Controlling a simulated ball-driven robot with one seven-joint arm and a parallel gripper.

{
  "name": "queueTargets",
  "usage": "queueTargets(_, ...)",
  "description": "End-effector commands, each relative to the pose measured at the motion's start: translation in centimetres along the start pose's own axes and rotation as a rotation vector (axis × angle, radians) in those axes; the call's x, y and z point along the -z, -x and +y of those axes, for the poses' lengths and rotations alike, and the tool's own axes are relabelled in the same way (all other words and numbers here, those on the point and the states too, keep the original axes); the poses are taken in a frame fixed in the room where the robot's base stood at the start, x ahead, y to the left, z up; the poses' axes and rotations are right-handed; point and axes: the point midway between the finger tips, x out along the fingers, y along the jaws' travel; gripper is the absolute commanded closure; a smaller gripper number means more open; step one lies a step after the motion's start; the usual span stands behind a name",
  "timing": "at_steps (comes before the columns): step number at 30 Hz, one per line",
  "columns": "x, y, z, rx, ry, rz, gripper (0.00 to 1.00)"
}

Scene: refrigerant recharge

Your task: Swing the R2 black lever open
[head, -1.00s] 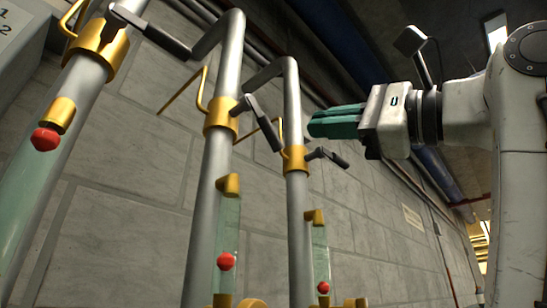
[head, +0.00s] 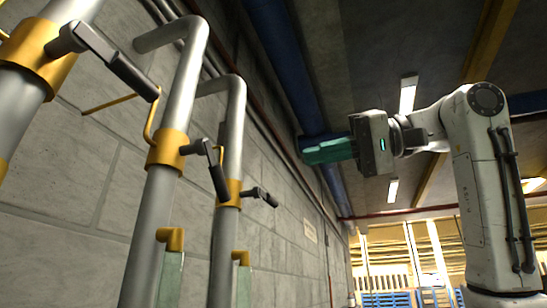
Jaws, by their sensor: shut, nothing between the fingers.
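Three grey pipes carry brass valve collars with black levers. The near lever (head: 132,76) at upper left slants down to the right. The middle lever (head: 218,180) hangs steeply down to the right from its collar. The far lever (head: 266,197) points right and slightly down. No R2 label is readable, so I cannot tell which lever is R2. My gripper (head: 303,150) has green fingers pointing left, closed together and empty. In the picture it is up and right of the middle and far levers, apart from all of them.
A grey block wall (head: 60,180) runs behind the pipes. A brass rod (head: 108,104) sticks out near the middle pipe. A blue pipe (head: 280,60) runs along the ceiling. Blue pallets (head: 388,300) and yellow racking stand in the back right. The space between gripper and levers looks clear.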

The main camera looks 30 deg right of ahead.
Motion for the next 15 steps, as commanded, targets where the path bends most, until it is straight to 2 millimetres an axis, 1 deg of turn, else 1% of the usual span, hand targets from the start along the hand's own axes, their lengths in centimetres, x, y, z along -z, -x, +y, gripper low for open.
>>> queueTargets(15, 0.1, -9.6, -0.2, 0.001, -0.004, -0.002, 1.00)
